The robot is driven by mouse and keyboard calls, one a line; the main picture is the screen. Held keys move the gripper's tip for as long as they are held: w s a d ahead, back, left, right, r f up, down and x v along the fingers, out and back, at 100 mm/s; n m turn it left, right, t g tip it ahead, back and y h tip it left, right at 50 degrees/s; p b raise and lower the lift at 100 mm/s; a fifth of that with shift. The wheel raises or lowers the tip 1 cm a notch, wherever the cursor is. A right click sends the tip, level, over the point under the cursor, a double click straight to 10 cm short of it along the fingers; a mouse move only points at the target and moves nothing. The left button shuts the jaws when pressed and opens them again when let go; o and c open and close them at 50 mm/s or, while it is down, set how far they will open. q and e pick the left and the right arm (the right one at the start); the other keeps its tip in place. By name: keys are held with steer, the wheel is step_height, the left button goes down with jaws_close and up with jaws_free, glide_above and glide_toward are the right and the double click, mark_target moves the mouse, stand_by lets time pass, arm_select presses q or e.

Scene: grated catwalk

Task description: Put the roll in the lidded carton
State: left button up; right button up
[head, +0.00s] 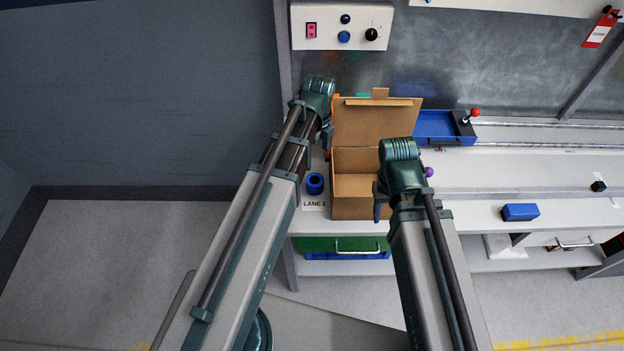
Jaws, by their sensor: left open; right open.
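The blue roll (315,184) stands on the bench just left of the carton, above a "LANE" label. The brown carton (356,207) stands on the bench with its lid (372,125) raised at the back. Its inside shows partly; the right side is hidden by my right arm. My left gripper (326,138) is open and empty, by the left edge of the lid, beyond the roll in the picture. My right gripper (379,207) is open and empty at the carton's right front; its fingers are only partly seen.
A blue tray (432,124) with a red-knobbed lever (475,113) lies behind right. A purple ball (429,172) shows beside my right wrist. A blue block (520,212) sits on the bench's right front. A control box (342,27) hangs on the back wall. The bench right of centre is mostly clear.

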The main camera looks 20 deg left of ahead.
arm_select(q)
steer(key=b, duration=0.9)
glide_above(314, 180)
steer(key=s+d, duration=0.1)
steer(key=f, duration=0.8)
steer(key=shift+s+d+f, duration=0.1)
steer(key=shift+s+f, duration=0.1)
steer(key=shift+f, duration=0.2)
steer(key=f+b, duration=0.4)
steer(key=f, duration=0.1)
steer(key=shift+a+f+b, duration=0.1)
steer(key=shift+a+b, duration=0.2)
steer(key=shift+b, duration=0.1)
